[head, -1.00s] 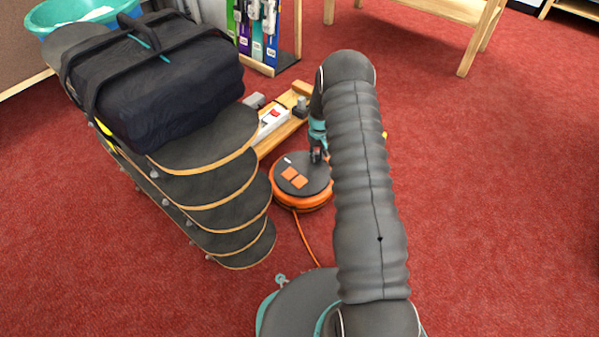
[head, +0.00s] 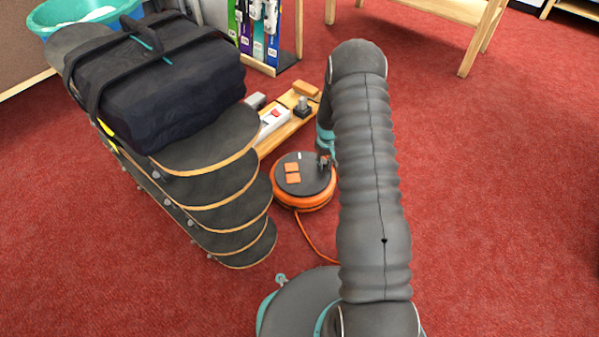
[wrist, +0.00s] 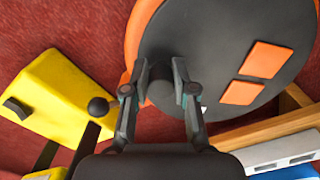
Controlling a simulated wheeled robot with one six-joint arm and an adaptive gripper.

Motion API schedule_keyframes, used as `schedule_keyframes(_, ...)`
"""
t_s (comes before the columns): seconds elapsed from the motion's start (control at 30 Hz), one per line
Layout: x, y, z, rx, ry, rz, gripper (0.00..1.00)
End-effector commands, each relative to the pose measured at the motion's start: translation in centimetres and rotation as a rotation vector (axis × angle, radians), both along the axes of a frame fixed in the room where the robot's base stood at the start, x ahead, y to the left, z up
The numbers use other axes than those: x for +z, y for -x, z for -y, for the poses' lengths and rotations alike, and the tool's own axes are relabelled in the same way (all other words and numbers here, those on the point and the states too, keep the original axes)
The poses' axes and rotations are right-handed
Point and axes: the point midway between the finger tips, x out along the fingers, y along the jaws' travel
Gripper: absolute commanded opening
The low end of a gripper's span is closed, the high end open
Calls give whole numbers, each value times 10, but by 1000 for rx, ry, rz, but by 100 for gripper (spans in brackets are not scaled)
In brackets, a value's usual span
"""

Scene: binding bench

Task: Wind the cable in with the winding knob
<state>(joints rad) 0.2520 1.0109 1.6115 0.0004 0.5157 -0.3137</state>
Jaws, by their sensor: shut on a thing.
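The cable reel (head: 283,196) is a round orange drum lying flat on the red carpet, with a dark disc (head: 304,187) bearing two orange squares on top. The orange cable (head: 312,238) runs from it across the carpet towards my base. My gripper (head: 325,161) is at the disc's far right edge. In the wrist view, my gripper (wrist: 160,82) has its fingers on either side of the dark winding knob (wrist: 161,95), shut on it. The wrist view also shows the disc (wrist: 215,40) and squares close up. My arm hides part of the floor right of the reel.
A stack of skateboard decks (head: 232,215) with a black bag (head: 170,85) on top stands close left. A wooden board (head: 287,131) with a white socket strip lies behind the reel. A yellow object (wrist: 60,100) shows in the wrist view. Carpet at the right is open.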

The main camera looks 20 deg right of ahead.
Motion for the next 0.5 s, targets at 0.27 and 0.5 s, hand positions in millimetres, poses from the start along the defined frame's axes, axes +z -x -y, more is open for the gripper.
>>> schedule_keyframes(0.27,1,18,2,-3,3,2,0)
schedule_keyframes(0.5,-1,25,-7,4,1,-2,0)
